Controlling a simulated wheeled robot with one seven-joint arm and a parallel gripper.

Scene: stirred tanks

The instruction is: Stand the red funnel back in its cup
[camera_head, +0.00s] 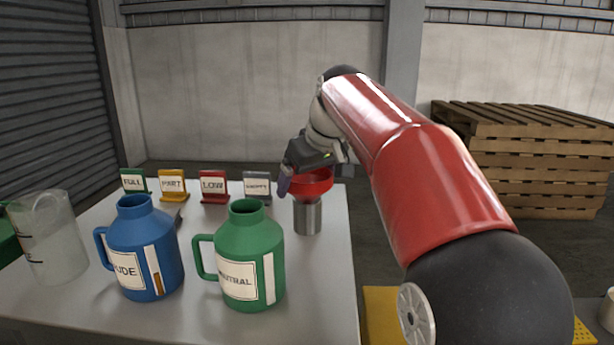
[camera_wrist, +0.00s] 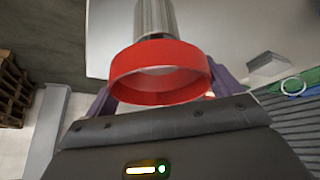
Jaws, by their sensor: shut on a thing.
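The red funnel (camera_head: 312,184) is at the top of the grey metal cup (camera_head: 307,217) near the table's right edge in the head view. The funnel looks roughly upright over the cup. Its spout is hidden, so I cannot tell how deep it sits or whether it rests on the cup.
A blue jug (camera_head: 146,252) and a green jug (camera_head: 243,262) stand left of the cup on the table (camera_head: 200,318). A clear beaker (camera_head: 50,240) stands at far left. Several label signs (camera_head: 213,186) line the back. Pallets (camera_head: 525,165) are stacked off to the right.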

